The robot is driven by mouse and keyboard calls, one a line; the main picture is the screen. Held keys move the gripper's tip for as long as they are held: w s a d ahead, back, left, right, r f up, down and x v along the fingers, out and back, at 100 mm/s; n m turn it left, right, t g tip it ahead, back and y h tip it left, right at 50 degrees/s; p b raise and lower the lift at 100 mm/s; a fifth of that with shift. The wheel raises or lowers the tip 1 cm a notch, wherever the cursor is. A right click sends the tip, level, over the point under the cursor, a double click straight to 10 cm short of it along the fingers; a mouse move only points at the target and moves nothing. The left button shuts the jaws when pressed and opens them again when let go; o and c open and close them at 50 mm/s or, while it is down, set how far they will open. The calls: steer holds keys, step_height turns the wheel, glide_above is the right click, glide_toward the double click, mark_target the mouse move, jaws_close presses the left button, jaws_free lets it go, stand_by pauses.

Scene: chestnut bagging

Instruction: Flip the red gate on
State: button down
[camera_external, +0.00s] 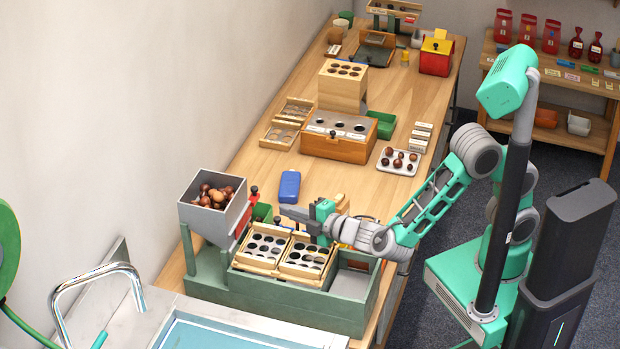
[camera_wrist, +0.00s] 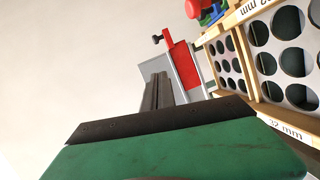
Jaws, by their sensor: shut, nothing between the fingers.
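Chestnuts (camera_external: 212,196) fill the hopper. Two sieve trays (camera_external: 263,249) with round holes sit in the green bed (camera_external: 290,299) below my gripper. A blue object (camera_external: 290,186) lies behind it on the bench. A wooden box (camera_external: 338,147) and a tray of chestnuts stand further back.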

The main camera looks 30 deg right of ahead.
steer(key=w+a+f+p, duration=0.2)
steer(key=w+p, duration=0.1)
steer(key=w, duration=0.8)
steer(key=shift+a, duration=0.3)
steer(key=shift+w, duration=0.1)
steer(key=w+d, duration=0.4)
steer(key=shift+d, duration=0.1)
